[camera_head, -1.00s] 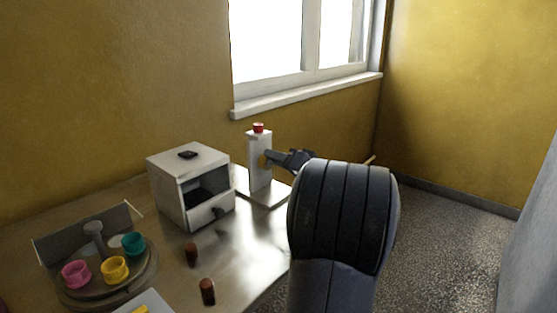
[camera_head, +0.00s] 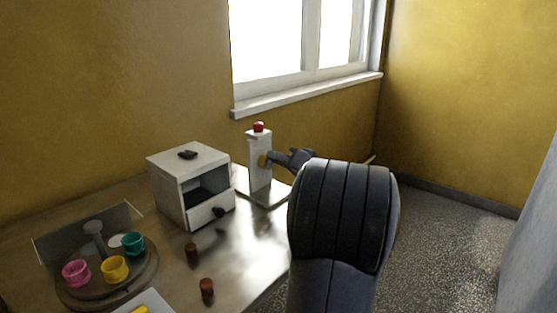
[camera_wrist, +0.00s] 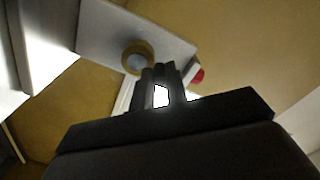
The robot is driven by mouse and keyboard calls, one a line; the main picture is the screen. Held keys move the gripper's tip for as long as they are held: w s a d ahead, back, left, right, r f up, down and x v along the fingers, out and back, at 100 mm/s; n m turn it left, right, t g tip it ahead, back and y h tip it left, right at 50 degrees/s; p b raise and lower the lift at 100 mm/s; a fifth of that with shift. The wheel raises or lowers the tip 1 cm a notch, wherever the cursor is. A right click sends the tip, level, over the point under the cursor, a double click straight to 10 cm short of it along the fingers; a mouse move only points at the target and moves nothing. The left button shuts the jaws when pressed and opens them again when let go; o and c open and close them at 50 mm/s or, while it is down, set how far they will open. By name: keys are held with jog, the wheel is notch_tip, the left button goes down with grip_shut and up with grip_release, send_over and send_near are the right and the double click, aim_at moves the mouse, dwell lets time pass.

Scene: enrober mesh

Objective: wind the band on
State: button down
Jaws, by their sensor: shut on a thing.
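An upright white post (camera_head: 260,172) stands at the back right of the table, with a round yellow hub (camera_head: 262,160) on its side and a red cap (camera_head: 258,127) on top. In the wrist view the hub (camera_wrist: 138,57) shows a grey centre and sits on the pale post (camera_wrist: 105,32); the red cap (camera_wrist: 197,75) is at the right. My gripper (camera_head: 272,160) is beside the hub. In the wrist view my gripper (camera_wrist: 162,70) is shut on a small dark part, mostly hidden between its fingertips. I cannot tell its full shape or a band.
A white box (camera_head: 170,190) with an open front compartment stands left of the post. Two brown cylinders (camera_head: 192,254) (camera_head: 207,289) stand near the table's front edge. A round tray (camera_head: 75,297) with pink, yellow and teal cups is at the lower left. A window sill runs behind.

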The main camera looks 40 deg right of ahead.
jog(key=shift+w+d+f+m+p, duration=0.1)
jog(key=shift+d+f+m+p, duration=0.45)
jog(key=shift+m+p, duration=1.9)
jog(key=shift+d+f+m+p, duration=0.35)
jog(key=shift+d+m+p, duration=0.25)
jog(key=shift+m, duration=3.9)
jog(key=shift+w+d+f+m+p, duration=0.1)
jog(key=shift+d+f+m+p, duration=0.85)
jog(key=shift+m, duration=2.5)
jog(key=shift+a+r+p, duration=0.3)
jog(key=shift+r+p, duration=0.1)
jog(key=shift+p, duration=0.05)
jog(key=c, duration=1.4)
grip_release()
jog(key=shift+s, duration=0.15)
